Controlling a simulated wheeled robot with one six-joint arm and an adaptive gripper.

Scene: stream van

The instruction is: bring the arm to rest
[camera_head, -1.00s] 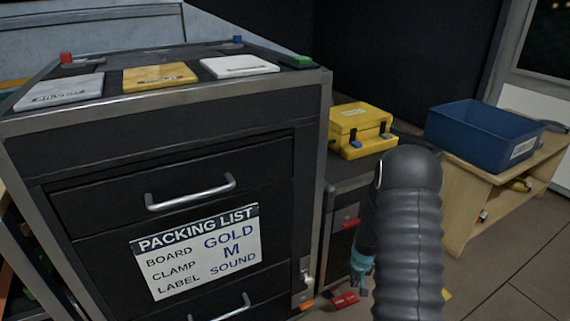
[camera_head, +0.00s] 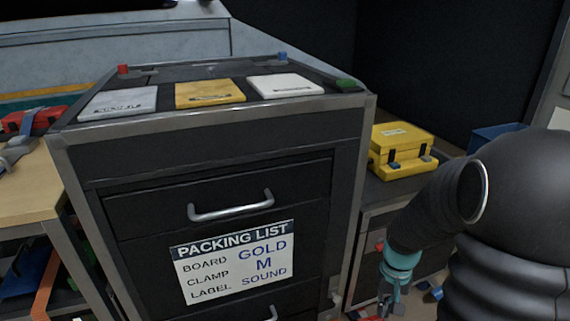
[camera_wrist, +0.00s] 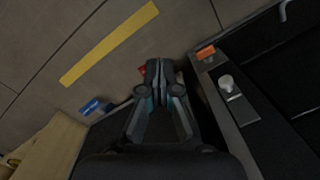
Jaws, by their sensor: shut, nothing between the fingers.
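My arm folds in at the right of the head view, its dark forearm slanting down in front of the low cabinet. My gripper (camera_head: 391,298) hangs below the teal wrist ring, pointing down, low beside the drawer cabinet. In the wrist view my gripper (camera_wrist: 160,70) has its fingers together, with nothing seen between them, above the grey floor. The fingertips are small and partly cut off near the bottom of the head view.
A black drawer cabinet (camera_head: 225,135) with a packing list (camera_head: 233,262) stands left of my arm. White, gold and grey boards lie on top. A yellow case (camera_head: 402,150) sits on the low cabinet behind my arm. A blue bin (camera_head: 490,135) is partly hidden.

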